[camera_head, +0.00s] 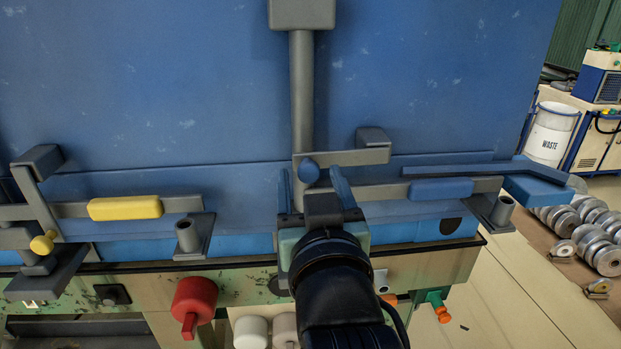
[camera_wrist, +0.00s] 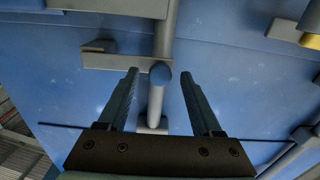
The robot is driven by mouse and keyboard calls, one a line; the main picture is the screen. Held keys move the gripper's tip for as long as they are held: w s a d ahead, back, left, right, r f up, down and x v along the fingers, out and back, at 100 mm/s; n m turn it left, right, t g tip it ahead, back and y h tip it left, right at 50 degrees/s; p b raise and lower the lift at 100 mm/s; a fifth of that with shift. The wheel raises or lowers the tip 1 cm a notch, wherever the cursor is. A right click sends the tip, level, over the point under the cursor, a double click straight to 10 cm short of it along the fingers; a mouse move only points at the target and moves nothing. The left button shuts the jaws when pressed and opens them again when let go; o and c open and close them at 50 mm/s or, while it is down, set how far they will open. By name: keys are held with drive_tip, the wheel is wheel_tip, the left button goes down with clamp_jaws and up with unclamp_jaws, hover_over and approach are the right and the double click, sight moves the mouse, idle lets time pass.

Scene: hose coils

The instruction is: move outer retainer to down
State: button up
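A grey retainer bar with a blue knob (camera_head: 309,173) and a blue grip (camera_head: 441,189) crosses the front of the blue panel, right of centre. A second grey bar, with a yellow grip (camera_head: 125,208) and yellow knob (camera_head: 42,243), lies at the left. No label shows which is the outer retainer. My gripper (camera_head: 311,171) is open at the blue knob. In the wrist view, the blue knob (camera_wrist: 161,73) sits between my gripper's fingertips (camera_wrist: 159,72), with gaps on both sides.
A grey vertical post (camera_head: 302,100) rises behind the knob. Grey sockets stand at the left (camera_head: 190,235) and right (camera_head: 502,211). A red knob (camera_head: 194,302) and white knobs (camera_head: 251,332) sit low in front. A waste bin (camera_head: 551,135) and metal discs (camera_head: 605,245) are at right.

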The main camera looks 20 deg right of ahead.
clamp_jaws()
idle(1.2)
